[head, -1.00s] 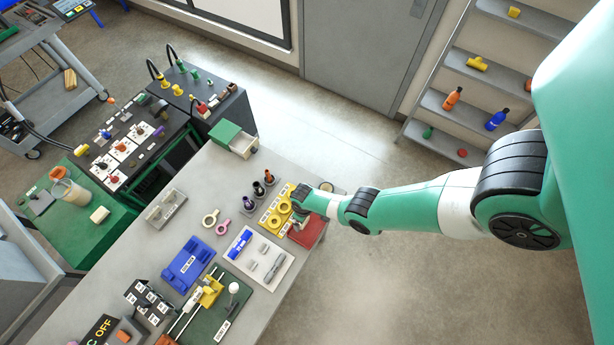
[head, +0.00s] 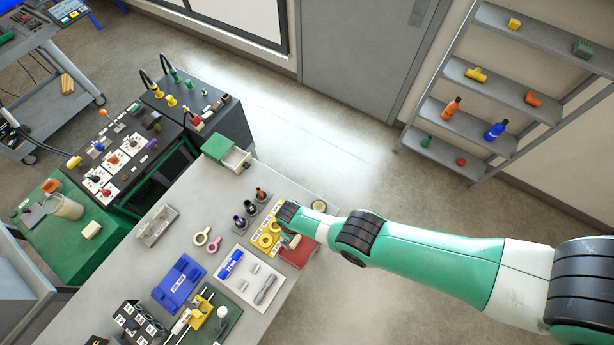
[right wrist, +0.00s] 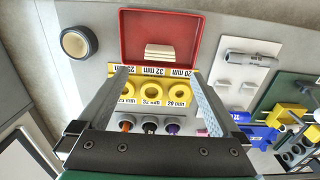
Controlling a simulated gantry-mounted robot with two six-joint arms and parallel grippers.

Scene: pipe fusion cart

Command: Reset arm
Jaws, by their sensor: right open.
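My right arm reaches in from the right in the head view, and its wrist is over the table (head: 205,215) at the yellow tray (head: 262,241). In the right wrist view my right gripper (right wrist: 163,82) is open and empty, its two fingers spread wide above the yellow tray (right wrist: 152,112). That tray holds yellow rings marked 25, 32 and 20 mm. A red tray (right wrist: 160,20) with pale pieces lies beyond it. The fingertips are hidden in the head view. My left gripper does not show.
A tape-like roll (right wrist: 79,42) sits near the table edge. A blue holder (head: 180,283), a white tray (head: 252,278) and a green-and-white box (head: 226,150) are on the table.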

